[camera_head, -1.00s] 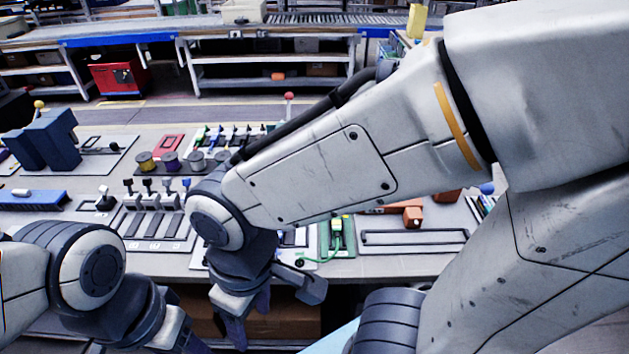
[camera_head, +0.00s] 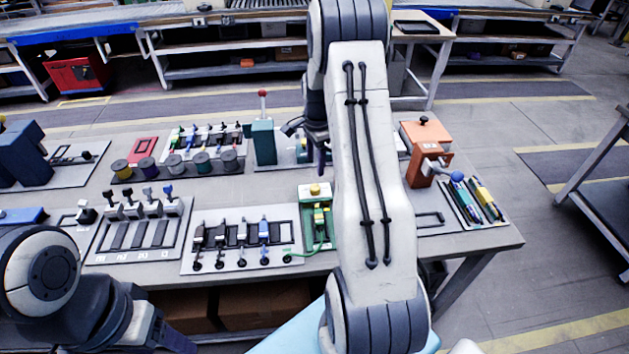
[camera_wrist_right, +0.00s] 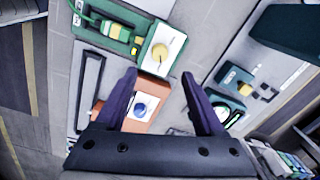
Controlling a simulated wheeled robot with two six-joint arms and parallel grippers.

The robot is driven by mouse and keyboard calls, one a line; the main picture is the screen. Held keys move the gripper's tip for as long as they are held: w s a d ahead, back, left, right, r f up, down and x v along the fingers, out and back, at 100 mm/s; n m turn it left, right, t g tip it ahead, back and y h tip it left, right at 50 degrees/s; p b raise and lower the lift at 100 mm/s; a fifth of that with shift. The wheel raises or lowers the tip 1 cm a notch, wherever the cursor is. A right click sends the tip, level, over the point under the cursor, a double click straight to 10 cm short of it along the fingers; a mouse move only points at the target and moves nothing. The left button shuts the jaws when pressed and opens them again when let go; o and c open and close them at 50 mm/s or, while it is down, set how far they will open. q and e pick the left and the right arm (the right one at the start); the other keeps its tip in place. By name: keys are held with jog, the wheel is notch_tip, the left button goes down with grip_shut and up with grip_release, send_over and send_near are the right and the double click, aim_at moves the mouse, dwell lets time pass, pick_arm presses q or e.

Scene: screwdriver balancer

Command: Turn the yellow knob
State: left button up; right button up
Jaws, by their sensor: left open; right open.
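A yellow knob (camera_head: 315,190) sits on top of a green box (camera_head: 309,218) at the front of the bench, just left of my right arm. In the right wrist view, the yellow knob (camera_wrist_right: 160,52) is round on a white plate, just beyond my fingertips. My right gripper (camera_wrist_right: 160,77) is open and empty, apart from the knob. In the head view my right gripper (camera_head: 320,160) is partly hidden by its arm, above the bench. My left gripper (camera_head: 172,338) is open at the lower left, low in front of the bench.
An orange block with a blue knob (camera_wrist_right: 140,108) shows between my right fingers in the wrist view. A second green device with a small yellow knob (camera_wrist_right: 245,88) lies right of it. Switch panels (camera_head: 240,242) and spools (camera_head: 174,165) fill the bench's left half.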

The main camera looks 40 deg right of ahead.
aim_at(315, 187)
jog(key=f+p, duration=0.1)
jog(key=f, duration=0.4)
jog(key=f+p, duration=0.1)
jog(key=f, duration=0.4)
jog(key=shift+w+d+f, duration=0.2)
grip_shut()
